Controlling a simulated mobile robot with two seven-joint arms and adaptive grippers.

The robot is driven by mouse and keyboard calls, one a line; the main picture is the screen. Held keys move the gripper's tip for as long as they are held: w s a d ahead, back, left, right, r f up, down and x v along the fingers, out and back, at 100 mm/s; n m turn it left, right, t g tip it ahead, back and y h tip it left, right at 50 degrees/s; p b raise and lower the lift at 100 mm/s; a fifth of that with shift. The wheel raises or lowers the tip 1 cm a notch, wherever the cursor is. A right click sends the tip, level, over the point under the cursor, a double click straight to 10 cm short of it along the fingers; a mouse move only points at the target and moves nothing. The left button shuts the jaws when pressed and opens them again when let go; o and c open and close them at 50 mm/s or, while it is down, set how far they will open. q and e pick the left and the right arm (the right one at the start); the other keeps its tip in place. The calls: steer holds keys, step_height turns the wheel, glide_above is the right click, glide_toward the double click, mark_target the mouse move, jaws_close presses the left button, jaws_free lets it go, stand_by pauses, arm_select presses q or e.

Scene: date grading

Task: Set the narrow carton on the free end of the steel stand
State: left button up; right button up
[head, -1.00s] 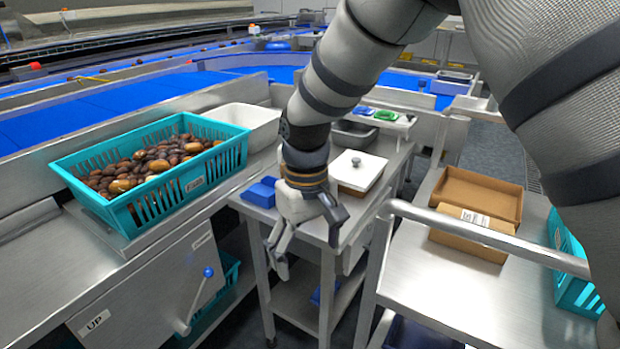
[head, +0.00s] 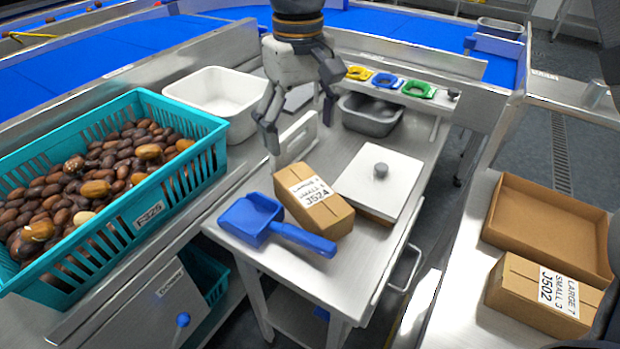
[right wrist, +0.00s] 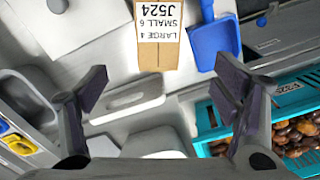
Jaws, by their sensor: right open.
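A narrow brown carton (head: 318,205) labelled J524 lies on the small steel table (head: 345,275), beside a blue scoop and a white lid. It also shows at the top of the right wrist view (right wrist: 158,35). Another brown carton (head: 540,295), labelled J502, sits on the steel stand (head: 455,305) at the right, in front of an open carton tray (head: 550,225). The stand's near left part is bare. My right gripper (head: 298,122) is open and empty, pointing down above and behind the J524 carton, apart from it. My left gripper is out of view.
A teal crate (head: 195,165) of dates stands left, with a white tub (head: 215,95) behind it. The blue scoop (head: 265,220) lies close to the J524 carton's left. The white lid (head: 380,185) with a knob is close on its right. A grey pan (head: 370,112) stands behind.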

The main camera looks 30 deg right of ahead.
mark_target(305, 184)
steer(key=f, duration=1.1)
steer(key=shift+s+d+f+b, duration=0.15)
steer(key=shift+s+f+b, duration=0.05)
steer(key=shift+s+b, duration=0.1)
steer(key=shift+r, duration=0.1)
steer(key=c, duration=1.5)
